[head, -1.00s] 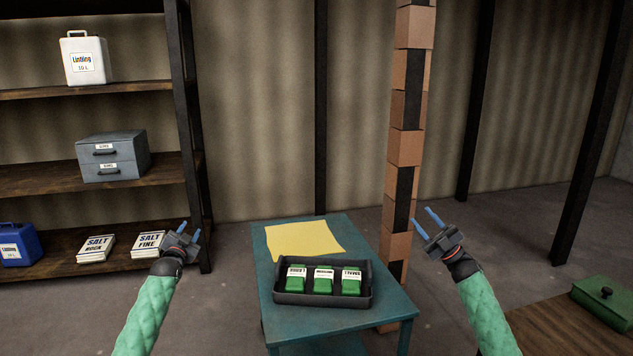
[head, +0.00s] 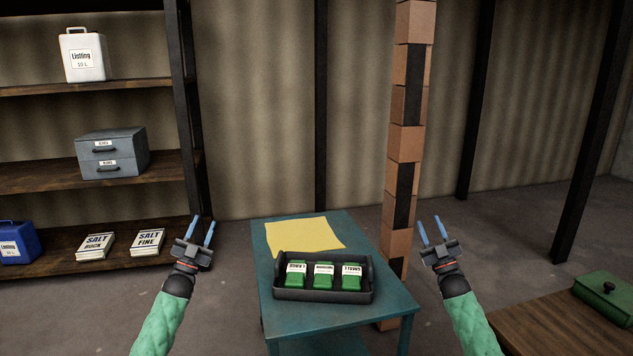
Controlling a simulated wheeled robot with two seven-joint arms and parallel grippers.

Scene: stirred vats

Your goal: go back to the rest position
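My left gripper (head: 201,231) is raised at the left of the teal table, in front of the shelf's right post. Its two blue fingers stand apart with nothing between them. My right gripper (head: 432,231) is raised to the right of the table, near the brick column. Its blue fingers are also apart and empty. Both grippers point up and away from me, and neither touches anything that I can see.
A teal table (head: 388,308) holds a black tray (head: 322,296) with three green labelled items and a yellow sheet (head: 303,237). A wooden shelf (head: 90,178) stands left, a brick column (head: 405,145) behind the table. A green lidded box (head: 607,299) sits on a wooden surface (head: 545,325) at right.

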